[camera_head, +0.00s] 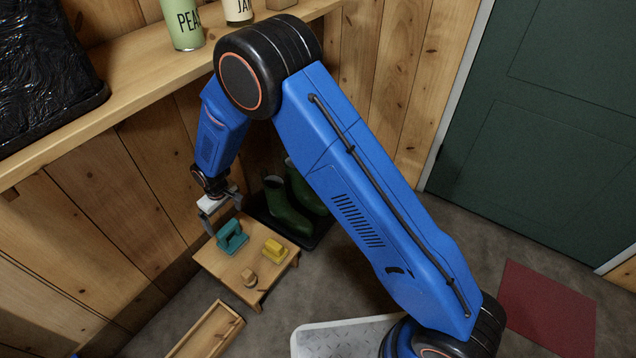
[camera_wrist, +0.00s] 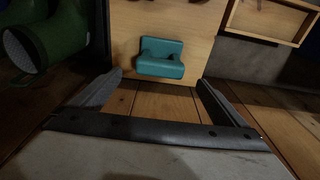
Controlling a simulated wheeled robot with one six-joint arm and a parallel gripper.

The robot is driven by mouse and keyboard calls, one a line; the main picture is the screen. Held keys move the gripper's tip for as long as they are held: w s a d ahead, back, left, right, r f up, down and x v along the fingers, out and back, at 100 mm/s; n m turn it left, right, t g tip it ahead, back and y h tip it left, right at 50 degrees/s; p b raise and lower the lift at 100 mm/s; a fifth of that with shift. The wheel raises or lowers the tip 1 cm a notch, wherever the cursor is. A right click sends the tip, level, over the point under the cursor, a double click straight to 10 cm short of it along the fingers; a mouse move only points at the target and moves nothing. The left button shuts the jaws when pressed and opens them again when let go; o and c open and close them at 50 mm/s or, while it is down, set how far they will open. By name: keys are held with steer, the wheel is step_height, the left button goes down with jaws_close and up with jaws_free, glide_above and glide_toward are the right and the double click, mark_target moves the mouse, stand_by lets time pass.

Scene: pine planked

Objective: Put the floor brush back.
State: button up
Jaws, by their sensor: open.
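A teal piece with a raised handle (camera_head: 232,237) sits on a low wooden stool (camera_head: 228,270) by the plank wall. A yellow piece of similar form (camera_head: 274,251) and a small wooden piece (camera_head: 249,278) sit on the same stool. I cannot tell for sure which one is the floor brush. My gripper (camera_head: 221,217) is open and empty, just above and beside the teal piece. In the wrist view the teal piece (camera_wrist: 161,58) lies beyond the open fingers (camera_wrist: 161,80), apart from them. The yellow piece is not visible there.
Green boots (camera_head: 288,212) stand in a dark tray behind the stool. A shallow wooden box (camera_head: 231,326) lies on the floor in front. A wall shelf (camera_head: 120,95) with tins (camera_head: 183,22) runs above. A red mat (camera_head: 548,308) lies on open floor near the green door (camera_head: 560,120).

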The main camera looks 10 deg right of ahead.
steer(key=w+d+r+m+t, duration=0.15)
steer(key=d+r+m, duration=0.25)
steer(key=d+r, duration=2.1)
steer(key=s+d+r+m+t, duration=0.1)
steer(key=s+d+r+m, duration=0.1)
steer(key=s+d+r, duration=0.7)
steer(key=s+d+r+m+t, duration=0.1)
steer(key=s+d+r, duration=0.5)
steer(key=d, duration=0.6)
steer(key=s+d+m, duration=0.1)
steer(key=s+d, duration=0.3)
steer(key=s, duration=0.3)
steer(key=s+d+r+m+h, duration=0.1)
steer(key=s+d, duration=0.3)
steer(key=s, duration=0.4)
steer(key=shift+s+d+r+m, duration=0.15)
steer(key=shift+s+d+m, duration=0.1)
steer(key=shift+m, duration=0.25)
steer(key=shift+t, duration=0.25)
